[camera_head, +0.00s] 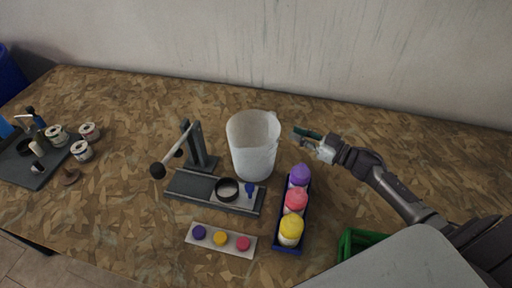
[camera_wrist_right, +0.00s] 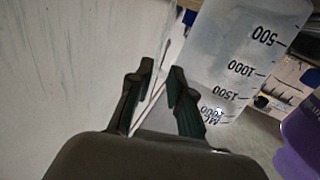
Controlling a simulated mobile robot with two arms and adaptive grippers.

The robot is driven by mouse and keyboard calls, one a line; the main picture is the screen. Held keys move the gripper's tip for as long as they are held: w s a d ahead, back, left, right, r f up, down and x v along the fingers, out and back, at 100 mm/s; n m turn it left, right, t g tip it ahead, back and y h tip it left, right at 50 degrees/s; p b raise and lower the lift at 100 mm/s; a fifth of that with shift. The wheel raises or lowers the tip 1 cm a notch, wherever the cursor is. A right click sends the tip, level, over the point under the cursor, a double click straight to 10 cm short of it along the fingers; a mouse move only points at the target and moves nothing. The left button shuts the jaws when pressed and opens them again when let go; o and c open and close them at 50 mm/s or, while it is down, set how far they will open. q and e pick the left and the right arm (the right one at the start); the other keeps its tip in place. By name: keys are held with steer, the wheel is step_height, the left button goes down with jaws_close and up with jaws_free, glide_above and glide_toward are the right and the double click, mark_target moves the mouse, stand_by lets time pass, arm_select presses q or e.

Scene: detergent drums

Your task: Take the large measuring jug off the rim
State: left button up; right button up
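The large measuring jug (camera_head: 252,148), translucent white, stands upright on the table just behind the grey base plate, near the centre of the head view. In the right wrist view its printed side (camera_wrist_right: 235,60) shows marks from 500 to 2000. My right gripper (camera_head: 299,140) is just right of the jug's upper part. Its green-padded fingers (camera_wrist_right: 162,72) are apart, with a narrow pale strip visible between them. I cannot tell whether this strip is part of the jug or lies behind. No contact with the jug is clear. My left gripper is not in view.
A blue tray (camera_head: 287,249) with purple, pink and yellow-topped bottles stands right of the jug. A grey stand (camera_head: 198,145) with a lever is to the left. A black ring (camera_head: 227,189) lies on the base plate (camera_head: 185,187). A green crate (camera_head: 345,243) is front right.

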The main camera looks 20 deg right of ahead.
steer(key=x, duration=0.6)
steer(key=p+x, duration=0.1)
steer(key=x, duration=0.1)
steer(key=shift+w+a+r, duration=0.15)
steer(key=shift+w+r, duration=0.15)
steer(key=shift+w, duration=0.1)
steer(key=shift+w+a+f, duration=0.1)
steer(key=shift+w+a, duration=0.15)
steer(key=shift+w, duration=0.15)
jaws_close()
